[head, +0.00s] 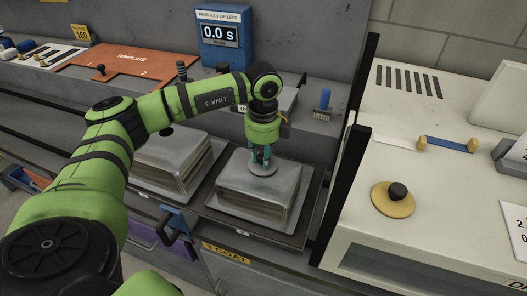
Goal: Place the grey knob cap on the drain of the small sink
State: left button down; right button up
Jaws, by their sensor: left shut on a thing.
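My left arm reaches in from the left, and its gripper (261,157) points down over the right-hand stack of grey metal sheets (255,200). It is shut on a round, flat grey knob cap (263,170), whose disc shows just below the fingers. The disc is at or just above the top sheet; I cannot tell whether it touches. No small sink or drain can be made out in this view. My right gripper is not in view.
A second sheet stack (170,165) stands to the left. A black upright post (347,185) and a cream machine (430,235) with a yellow knobbed disc (392,202) stand right. Behind are an orange template board (125,68), a blue timer (222,40) and a blue-handled brush (323,104).

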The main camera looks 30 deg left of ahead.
pick_arm(q)
jog(key=shift+f, duration=0.2)
jog(key=c, duration=0.9)
grip_release()
jog(key=shift+r, duration=0.45)
jog(key=shift+r+b, duration=1.75)
jog(key=shift+r, duration=4)
